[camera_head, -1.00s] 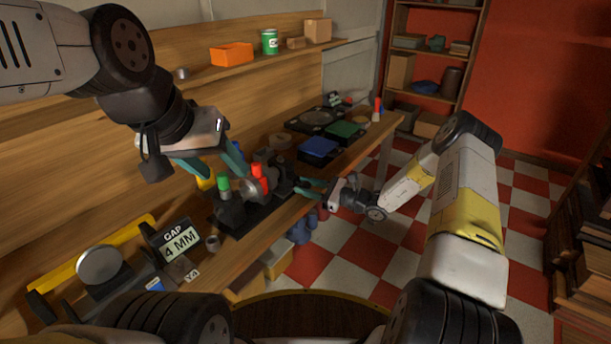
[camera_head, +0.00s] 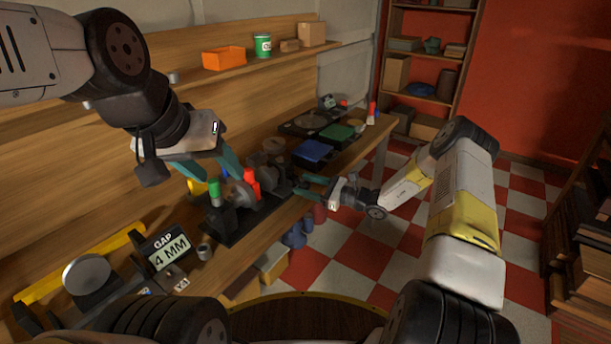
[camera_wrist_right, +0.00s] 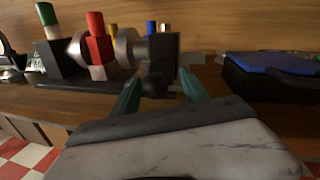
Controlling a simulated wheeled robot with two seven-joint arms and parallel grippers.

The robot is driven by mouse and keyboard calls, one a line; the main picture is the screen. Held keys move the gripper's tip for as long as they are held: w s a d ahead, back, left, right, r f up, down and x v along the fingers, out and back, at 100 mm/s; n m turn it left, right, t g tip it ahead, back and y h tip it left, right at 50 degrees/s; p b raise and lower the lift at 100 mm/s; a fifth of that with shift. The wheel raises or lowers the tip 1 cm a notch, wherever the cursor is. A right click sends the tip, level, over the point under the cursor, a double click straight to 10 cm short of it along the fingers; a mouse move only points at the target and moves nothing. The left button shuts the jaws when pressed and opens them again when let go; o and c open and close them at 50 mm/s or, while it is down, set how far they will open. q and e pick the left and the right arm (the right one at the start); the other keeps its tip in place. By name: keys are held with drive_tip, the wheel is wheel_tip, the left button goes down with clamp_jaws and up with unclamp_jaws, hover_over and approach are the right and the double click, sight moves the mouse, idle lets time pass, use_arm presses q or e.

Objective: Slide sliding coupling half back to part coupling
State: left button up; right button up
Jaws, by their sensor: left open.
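The ducted-rotor rig stands on a black base (camera_head: 236,235) on the bench. It carries a grey coupling disc (camera_head: 239,192) next to a red handle (camera_head: 251,183), and a green-topped post (camera_head: 214,190) on the left. In the right wrist view the red handle (camera_wrist_right: 96,52) stands beside round metal discs (camera_wrist_right: 126,47). A black ball knob (camera_wrist_right: 153,84) sticks out from a dark upright block towards me. My right gripper (camera_wrist_right: 160,86) is open, its fingers on either side of the knob with visible gaps. My left gripper (camera_head: 212,164) is open and empty above the rig, partly overlapping it in view.
A sign reading "GAP 4 MM" (camera_head: 168,252) and a round grey disc (camera_head: 87,273) stand at the bench's near end. Blue (camera_head: 313,151) and green (camera_head: 338,132) trays lie beyond the rig. A shelf with an orange box (camera_head: 224,59) runs along the wall. Checkered floor is open at right.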

drive_tip(key=v, duration=0.7)
drive_tip(key=shift+s+d, duration=0.2)
drive_tip(key=shift+d, duration=0.15)
drive_tip(key=s+a+r+n+g+h, duration=0.3)
drive_tip(key=s+r+n+g+h, duration=0.4)
drive_tip(key=s+r+n, duration=0.95)
drive_tip(key=s+d+r+n+t+h, duration=0.2)
drive_tip(key=s+d+r+h, duration=0.1)
drive_tip(key=s+r, duration=0.4)
drive_tip(key=s+d+r+n+t+h, duration=0.3)
drive_tip(key=s+r, duration=0.4)
drive_tip(key=s, duration=0.3)
drive_tip(key=d+h, duration=0.1)
drive_tip(key=d, duration=0.1)
drive_tip(key=shift+s+d+r+t, duration=0.2)
drive_tip(key=shift+s+d+t, duration=0.1)
drive_tip(key=shift+s+d, duration=0.05)
